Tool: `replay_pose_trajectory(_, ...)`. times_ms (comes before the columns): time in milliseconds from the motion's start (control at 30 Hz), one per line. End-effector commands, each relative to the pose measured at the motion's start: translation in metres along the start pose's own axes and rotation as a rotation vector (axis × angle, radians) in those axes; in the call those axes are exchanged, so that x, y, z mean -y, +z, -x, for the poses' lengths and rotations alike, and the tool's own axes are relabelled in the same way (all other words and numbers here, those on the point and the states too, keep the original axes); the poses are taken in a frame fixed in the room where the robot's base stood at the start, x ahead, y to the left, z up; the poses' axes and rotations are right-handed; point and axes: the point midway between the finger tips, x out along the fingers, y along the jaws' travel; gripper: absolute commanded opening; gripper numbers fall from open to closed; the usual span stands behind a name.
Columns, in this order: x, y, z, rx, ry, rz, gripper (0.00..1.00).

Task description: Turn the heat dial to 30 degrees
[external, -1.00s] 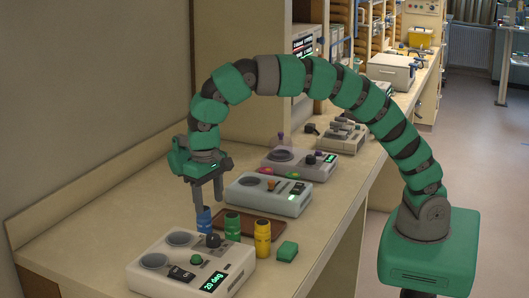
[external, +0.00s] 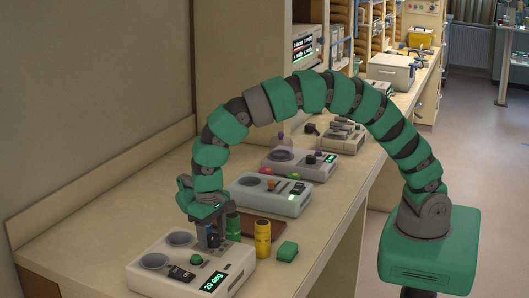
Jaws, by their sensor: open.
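The white heater unit (external: 152,283) stands at the near end of the bench. Its lit display (external: 214,281) reads "20 deg". The black heat dial is on its top at the back right, now mostly hidden by my gripper. My gripper (external: 211,243) points down with open fingers at the dial, seemingly one on each side of it. I cannot tell whether the fingers touch it. A green knob (external: 197,260) and a dark switch marked "On" (external: 181,274) sit in front of the dial.
A green vial (external: 233,226) and a yellow vial (external: 263,239) stand close behind the unit, with a green block (external: 287,251) to their right. The blue vial is mostly hidden by my gripper. Other units stand farther back. The bench left of the heater is clear.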

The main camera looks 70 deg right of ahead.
Motion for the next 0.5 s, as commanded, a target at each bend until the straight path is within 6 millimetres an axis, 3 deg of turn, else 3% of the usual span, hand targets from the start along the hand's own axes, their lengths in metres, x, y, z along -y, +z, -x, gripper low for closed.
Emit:
replay_pose_trajectory(67, 0.0000, 0.0000, 0.0000, 0.000, 0.000, 0.000, 0.50)
replay_pose_trajectory(200, -0.0001, 0.0000, 0.0001, 0.000, 0.000, 0.000, 0.11)
replay_pose_trajectory(500, -0.0002, -0.0001, -0.0001, -0.001, 0.001, 0.020, 0.11)
